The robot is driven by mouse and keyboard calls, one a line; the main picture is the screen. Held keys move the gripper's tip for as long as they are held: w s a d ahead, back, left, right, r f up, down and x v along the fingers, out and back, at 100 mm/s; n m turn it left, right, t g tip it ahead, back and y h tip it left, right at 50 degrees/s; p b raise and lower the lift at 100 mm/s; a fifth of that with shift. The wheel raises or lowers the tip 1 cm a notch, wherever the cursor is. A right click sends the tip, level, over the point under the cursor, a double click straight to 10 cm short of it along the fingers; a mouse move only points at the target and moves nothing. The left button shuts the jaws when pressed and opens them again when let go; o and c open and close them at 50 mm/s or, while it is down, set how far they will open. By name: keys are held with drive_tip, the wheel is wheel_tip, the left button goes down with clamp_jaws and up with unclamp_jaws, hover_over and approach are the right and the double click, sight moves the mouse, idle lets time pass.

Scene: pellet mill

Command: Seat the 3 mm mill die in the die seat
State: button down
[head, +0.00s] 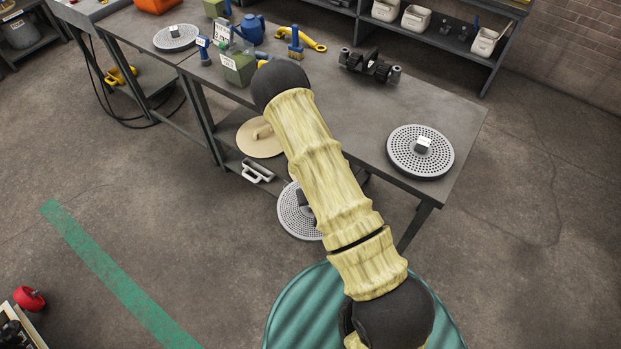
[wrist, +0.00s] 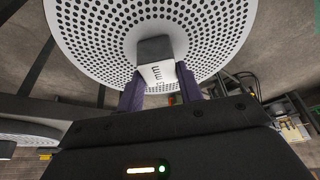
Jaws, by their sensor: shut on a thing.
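In the wrist view, my gripper (wrist: 160,88) is shut on the central block of a perforated grey mill die (wrist: 95,35). The purple fingers stand either side of the block. Its white label (wrist: 162,73) reads "mm"; the digit is hard to read. In the head view my arm hides the gripper. A perforated disc (head: 293,222) shows partly behind the arm; it looks like the held die, but I cannot be sure. Other similar dies lie on the bench's right end (head: 405,165) and on the left bench (head: 165,43). I cannot make out a die seat.
The bench (head: 440,110) carries a dark roller assembly (head: 370,66), a green box (head: 238,70), a blue can (head: 252,29) and a yellow wrench (head: 313,42). A tan disc (head: 258,147) and a white-handled tool (head: 257,171) lie below. The floor at right is clear.

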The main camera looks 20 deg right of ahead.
drive_tip(key=s+f, duration=0.1)
drive_tip(key=f, duration=0.4)
drive_tip(key=s+f, duration=0.1)
drive_tip(key=f, duration=0.2)
drive_tip(key=shift+s+d, duration=0.15)
drive_tip(key=shift+s, duration=0.15)
